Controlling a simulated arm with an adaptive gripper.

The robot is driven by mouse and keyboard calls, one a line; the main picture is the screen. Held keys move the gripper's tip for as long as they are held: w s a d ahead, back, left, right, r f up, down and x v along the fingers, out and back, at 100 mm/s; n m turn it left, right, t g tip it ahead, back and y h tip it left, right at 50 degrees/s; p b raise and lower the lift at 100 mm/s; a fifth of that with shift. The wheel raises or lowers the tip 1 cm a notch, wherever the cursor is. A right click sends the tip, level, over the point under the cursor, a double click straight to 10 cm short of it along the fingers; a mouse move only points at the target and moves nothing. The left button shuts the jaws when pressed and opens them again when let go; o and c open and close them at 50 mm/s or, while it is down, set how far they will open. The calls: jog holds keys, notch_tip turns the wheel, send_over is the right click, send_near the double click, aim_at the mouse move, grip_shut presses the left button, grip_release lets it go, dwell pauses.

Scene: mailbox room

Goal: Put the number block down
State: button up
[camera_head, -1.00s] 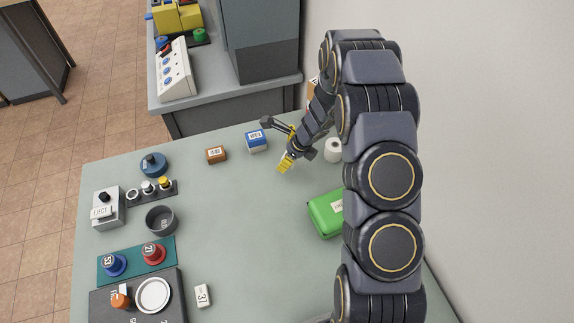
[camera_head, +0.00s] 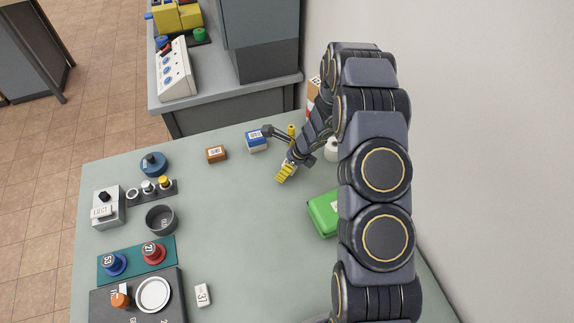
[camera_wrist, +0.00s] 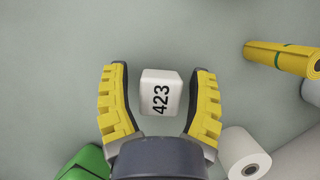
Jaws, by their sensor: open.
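A white block marked 423 (camera_wrist: 161,92) lies between the two yellow-padded fingers of my gripper (camera_wrist: 161,69) in the wrist view. There is a visible gap on each side of it, so neither finger touches it. It appears to rest on the grey-green table. My gripper (camera_head: 286,172) is open, low over the back part of the table in the head view, where the arm hides most or all of this block. Another white block marked 37 (camera_head: 203,295) lies at the front of the table, far from my gripper.
A green case (camera_head: 324,214) sits close in front, to the right. A white roll (camera_wrist: 245,158) and a yellow roll (camera_wrist: 281,57) are on the right in the wrist view. A blue block (camera_head: 256,141) and an orange block (camera_head: 216,154) stand to the left. The table's middle is clear.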

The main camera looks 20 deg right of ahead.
jog(key=shift+r, duration=0.15)
jog(key=v, duration=1.1)
jog(key=s+a+r+n+g, duration=0.1)
jog(key=s+a+r+n, duration=0.3)
jog(key=a+r+n, duration=0.3)
jog(key=s+a+r+n+g, duration=0.2)
jog(key=s+r+n, duration=0.3)
jog(key=s+n, duration=0.15)
jog(key=s+a+r+n+g, duration=0.1)
jog(key=s+a+r+n, duration=0.2)
jog(key=s+r+n, duration=0.4)
jog(key=s+d+n+g+h, duration=0.1)
jog(key=s+n, duration=0.5)
jog(key=s, duration=0.6)
jog(key=shift+d+r+h, duration=0.25)
jog(key=shift+d+h, duration=0.65)
jog(key=shift+h, duration=0.3)
jog(key=shift+n, duration=0.25)
